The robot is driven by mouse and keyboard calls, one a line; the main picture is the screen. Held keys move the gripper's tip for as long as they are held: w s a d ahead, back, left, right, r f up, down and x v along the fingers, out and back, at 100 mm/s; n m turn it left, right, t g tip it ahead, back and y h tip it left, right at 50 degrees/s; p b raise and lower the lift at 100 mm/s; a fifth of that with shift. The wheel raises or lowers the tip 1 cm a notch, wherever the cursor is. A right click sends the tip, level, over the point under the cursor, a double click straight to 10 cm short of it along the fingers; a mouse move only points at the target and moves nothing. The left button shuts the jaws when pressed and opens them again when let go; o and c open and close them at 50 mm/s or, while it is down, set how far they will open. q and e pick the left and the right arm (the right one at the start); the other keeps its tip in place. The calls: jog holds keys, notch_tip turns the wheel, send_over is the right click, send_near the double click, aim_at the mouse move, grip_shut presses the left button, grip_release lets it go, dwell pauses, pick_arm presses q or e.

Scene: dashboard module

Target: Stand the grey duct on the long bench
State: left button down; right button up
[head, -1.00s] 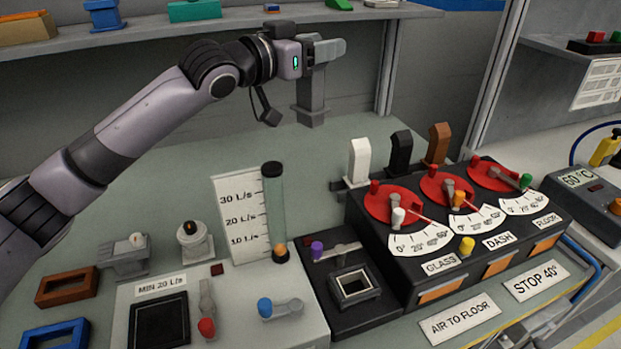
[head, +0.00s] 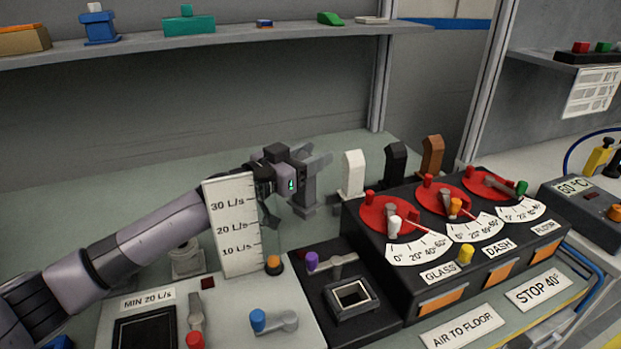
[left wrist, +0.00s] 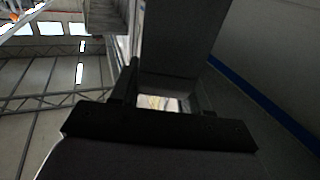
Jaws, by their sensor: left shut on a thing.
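My left gripper (head: 300,164) is shut on the grey duct (head: 304,190). The duct is upright, with its bent top between the fingers and its foot low over the long bench (head: 120,200). I cannot tell whether the foot touches the bench. The duct is behind the flow gauge and left of the white duct (head: 353,172). The gauge's scale plate hides part of my left forearm. In the left wrist view a grey body, seemingly the duct (left wrist: 178,40), fills the upper middle. My right gripper is not in view.
Black (head: 396,160) and brown (head: 432,155) ducts stand right of the white one, behind the black dial box (head: 400,270). The flow gauge's scale plate (head: 232,222) stands in front of my left arm. A shelf (head: 250,32) runs above. The bench's back left is clear.

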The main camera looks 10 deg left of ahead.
aim_at(310, 179)
pick_arm(q)
jog(key=shift+f, duration=2.5)
jog(key=c, duration=0.5)
grip_release()
jog(key=shift+f, duration=0.15)
jog(key=shift+r, duration=0.2)
jog(key=shift+s+a+p, duration=0.35)
jog(key=shift+s+p, duration=0.1)
jog(key=shift+s, duration=0.05)
jog(key=shift+p+v, duration=1.3)
jog(key=shift+v, duration=1.9)
